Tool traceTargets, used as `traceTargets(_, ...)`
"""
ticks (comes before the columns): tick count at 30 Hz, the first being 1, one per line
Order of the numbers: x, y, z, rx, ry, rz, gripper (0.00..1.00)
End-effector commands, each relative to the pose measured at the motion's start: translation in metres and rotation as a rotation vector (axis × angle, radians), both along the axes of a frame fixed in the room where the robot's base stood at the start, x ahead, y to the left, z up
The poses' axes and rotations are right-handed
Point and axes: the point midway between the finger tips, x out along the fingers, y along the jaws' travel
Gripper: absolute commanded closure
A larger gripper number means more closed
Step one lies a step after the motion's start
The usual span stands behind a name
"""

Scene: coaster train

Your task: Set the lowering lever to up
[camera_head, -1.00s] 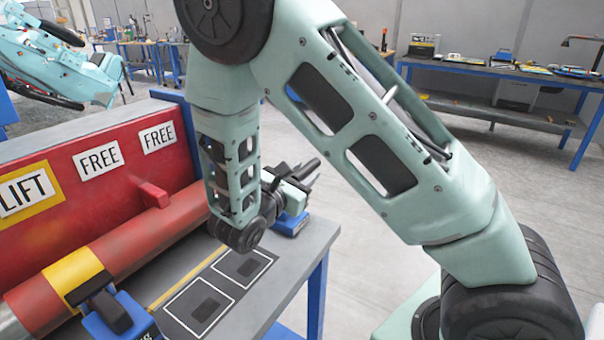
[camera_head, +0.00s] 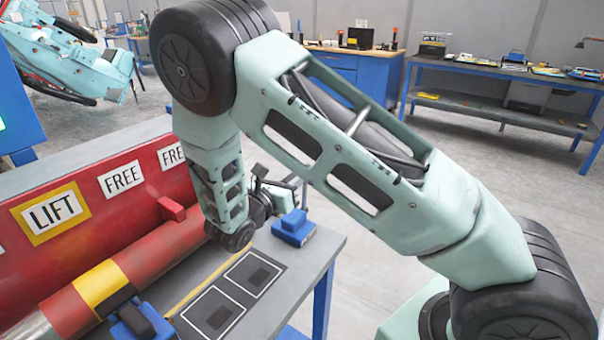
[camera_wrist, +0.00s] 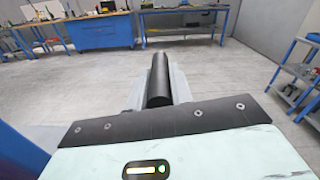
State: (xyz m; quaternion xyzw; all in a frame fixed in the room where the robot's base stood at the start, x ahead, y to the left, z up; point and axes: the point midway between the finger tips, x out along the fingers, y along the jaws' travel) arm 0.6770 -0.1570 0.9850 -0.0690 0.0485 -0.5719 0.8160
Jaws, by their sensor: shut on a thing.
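A black bar-like lever handle (camera_wrist: 158,80) runs away from me between my gripper's grey fingers in the wrist view. My gripper (camera_head: 286,190) is shut on it. In the head view the gripper is above a blue lever base (camera_head: 293,228) near the bench's far right corner. My arm and the gripper hide much of the lever there, and its exact tilt cannot be told. The small label on the base is unreadable.
A red panel with LIFT (camera_head: 54,212) and FREE (camera_head: 123,179) signs stands along the left. A red tube with a yellow band (camera_head: 101,284) runs before it. Another blue base (camera_head: 146,324) is at the near edge. Two outlined squares (camera_head: 232,292) mark the grey bench top.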

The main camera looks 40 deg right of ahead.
Motion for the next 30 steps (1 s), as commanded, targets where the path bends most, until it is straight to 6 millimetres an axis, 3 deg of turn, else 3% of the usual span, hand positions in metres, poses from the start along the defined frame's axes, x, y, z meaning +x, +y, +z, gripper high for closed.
traceTargets(9,0.019,0.007,0.0,-0.011,0.027,0.002,1.0)
traceTargets(25,0.022,0.009,-0.001,-0.008,0.027,0.002,1.0)
traceTargets(26,0.022,0.009,-0.001,-0.008,0.027,0.002,0.73)
traceTargets(27,0.022,0.009,-0.001,-0.008,0.027,0.002,0.62)
traceTargets(28,0.022,0.009,-0.001,-0.009,0.028,0.002,0.57)
traceTargets(30,0.022,0.009,-0.001,-0.009,0.028,0.002,0.57)
